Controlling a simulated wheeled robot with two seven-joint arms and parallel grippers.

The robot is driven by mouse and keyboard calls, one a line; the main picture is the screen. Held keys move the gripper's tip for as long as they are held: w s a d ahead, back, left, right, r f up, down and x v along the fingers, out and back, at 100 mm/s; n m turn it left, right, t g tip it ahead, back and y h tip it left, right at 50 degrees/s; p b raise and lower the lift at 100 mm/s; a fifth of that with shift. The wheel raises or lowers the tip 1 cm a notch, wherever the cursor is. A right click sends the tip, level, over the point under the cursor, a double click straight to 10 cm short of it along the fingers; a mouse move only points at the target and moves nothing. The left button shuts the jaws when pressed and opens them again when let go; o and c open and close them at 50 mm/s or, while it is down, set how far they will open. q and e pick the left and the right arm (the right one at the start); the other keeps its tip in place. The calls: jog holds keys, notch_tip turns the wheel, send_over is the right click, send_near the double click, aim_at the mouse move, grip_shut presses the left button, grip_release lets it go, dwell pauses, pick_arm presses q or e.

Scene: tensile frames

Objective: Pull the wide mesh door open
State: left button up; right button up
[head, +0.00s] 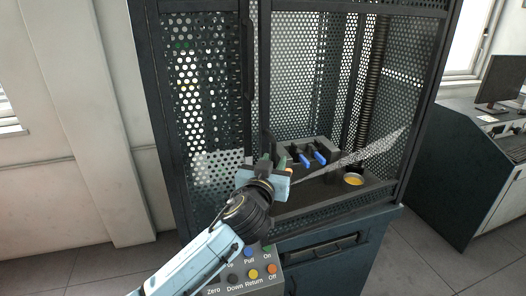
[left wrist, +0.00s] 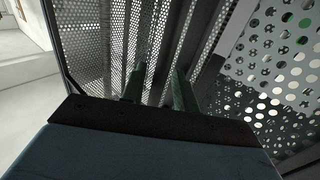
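The tensile frame is a dark cabinet with perforated mesh sides. A mesh panel with large holes (head: 190,95) fills its left part in the head view, and a dark vertical bar like a handle (head: 248,60) runs along that panel's right edge. I cannot tell for sure which panel is the wide door. My left gripper (head: 274,165) is in front of the cabinet, below the bar. In the left wrist view its two green fingers (left wrist: 158,90) stand apart, with mesh and grey uprights beyond them and nothing clearly held. My right gripper is not in view.
Inside the frame are a dark fixture with blue handles (head: 313,158) and a yellow-topped round dish (head: 353,179). A button panel (head: 252,270) sits below my left arm. A desk with a monitor (head: 499,82) stands at right. Floor is clear at left.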

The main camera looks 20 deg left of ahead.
pick_arm(q)
jog(key=shift+w+a, duration=1.25)
jog(key=shift+w, duration=0.15)
